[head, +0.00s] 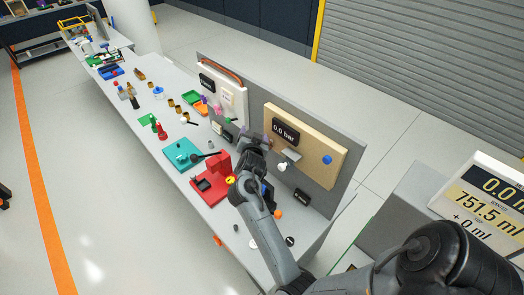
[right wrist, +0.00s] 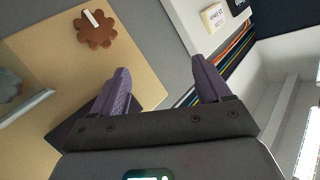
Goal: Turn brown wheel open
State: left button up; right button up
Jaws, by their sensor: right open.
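The brown wheel (right wrist: 96,28) is a scalloped knob with a white pointer mark. It is mounted on a tan panel (right wrist: 40,50) in the upper left of the right wrist view. I cannot make it out in the head view, where my right gripper is close to the left end of the tan panel (head: 335,152). My right gripper (head: 255,135) is open. Its purple fingers (right wrist: 162,72) are apart with nothing between them, and the wheel lies beyond the left finger, outside the jaws. My left gripper is not in view.
A red block (head: 215,180) and teal plate (head: 182,154) are on the bench. Coloured cables (right wrist: 235,55) run right of the gripper.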

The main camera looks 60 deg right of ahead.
jog(key=a+f+m+g+b, duration=0.4)
jog(key=m+g, duration=0.3)
jog(key=g, duration=0.3)
jog(key=p+x, duration=0.2)
jog(key=x, duration=0.8)
jog(key=shift+d+r+h, duration=0.15)
jog(key=shift+r+h, duration=0.05)
jog(key=shift+h, duration=0.2)
jog(key=c, duration=1)
jog(key=shift+c, duration=0.2)
